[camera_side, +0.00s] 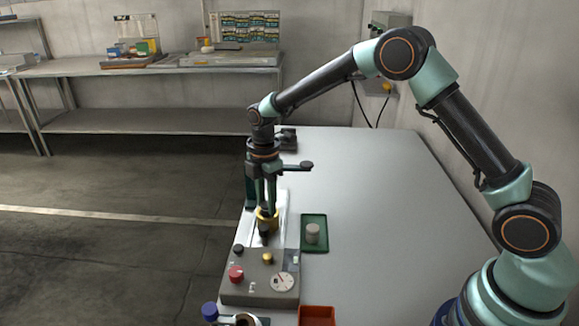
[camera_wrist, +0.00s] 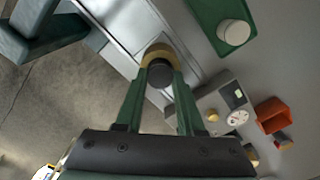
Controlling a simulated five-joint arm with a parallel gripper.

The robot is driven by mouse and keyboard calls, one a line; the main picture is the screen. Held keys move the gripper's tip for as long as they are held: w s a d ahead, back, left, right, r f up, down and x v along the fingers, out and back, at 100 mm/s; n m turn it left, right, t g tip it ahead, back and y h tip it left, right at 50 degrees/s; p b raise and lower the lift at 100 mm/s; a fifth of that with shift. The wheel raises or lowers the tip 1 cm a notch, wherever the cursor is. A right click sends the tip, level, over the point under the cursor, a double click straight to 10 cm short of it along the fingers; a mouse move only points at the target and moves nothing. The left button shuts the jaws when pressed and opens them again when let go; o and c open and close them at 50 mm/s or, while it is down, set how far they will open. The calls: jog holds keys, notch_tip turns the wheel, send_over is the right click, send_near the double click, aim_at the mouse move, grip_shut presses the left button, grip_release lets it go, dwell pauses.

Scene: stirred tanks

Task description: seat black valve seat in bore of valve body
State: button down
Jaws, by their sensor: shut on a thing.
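My gripper (camera_side: 267,205) points down at the left edge of the grey table, its green fingers low over the work. In the wrist view my gripper (camera_wrist: 160,80) is shut on the black valve seat (camera_wrist: 160,74), a dark round piece between the fingertips. The brass-coloured valve body (camera_wrist: 159,49) shows as a curved rim just beyond the seat. The valve body (camera_side: 268,217) also shows in the side view at the fingertips, with a dark part just below it. The fingers and the seat hide the bore. I cannot tell whether the seat is inside it or above it.
A grey control box (camera_side: 260,284) with knobs and a dial stands in front. A green tray (camera_side: 325,235) with a pale cylinder (camera_side: 313,232) is to the right. An orange bin (camera_side: 316,315) is at the front. The table's right side is clear.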

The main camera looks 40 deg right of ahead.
aim_at(266, 204)
jog(key=shift+f, duration=0.15)
jog(key=c, duration=0.5)
grip_release()
jog(key=s+d+r+m+t, duration=0.1)
jog(key=s+r+m, duration=0.1)
jog(key=r, duration=0.7)
jog(key=s+d+r+m, duration=0.1)
jog(key=s+r+m, duration=0.1)
jog(key=r, duration=0.6)
jog(key=shift+s+d+r+m+t, duration=0.25)
jog(key=shift+s+d+m+t, duration=0.55)
jog(key=shift+s+m, duration=1.8)
jog(key=shift+s+d+r+m+t, duration=0.3)
jog(key=shift+s+d+m+t, duration=0.55)
jog(key=shift+s+m, duration=1.7)
jog(key=shift+s+d+r+m+t, duration=0.25)
jog(key=shift+s+d+m+t, duration=0.55)
jog(key=shift+s+m, duration=1.8)
